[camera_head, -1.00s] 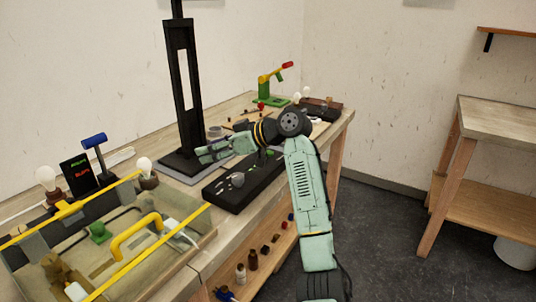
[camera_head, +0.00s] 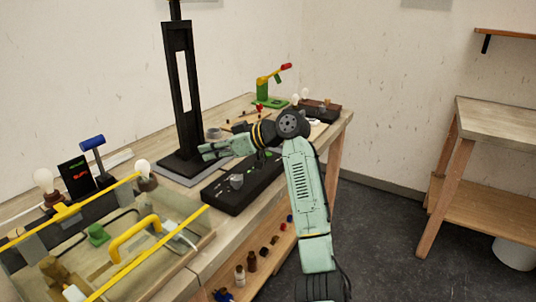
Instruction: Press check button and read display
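A small black display (camera_head: 75,176) stands upright at the left back of the bench, with a green line above a red line. The lettering is too small to read. A green block (camera_head: 97,234) sits inside the clear-sided box in front of it. I cannot tell which part is the check button. My gripper (camera_head: 203,153) reaches left over the bench, beside the base of the tall black stand and well right of the display. Its fingers show from the side, and no held object can be made out.
A clear box (camera_head: 190,245) with yellow bars (camera_head: 150,240), bulbs (camera_head: 43,180) and a blue-topped lever (camera_head: 92,142) fill the left. A black tray (camera_head: 232,199) lies below my arm.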

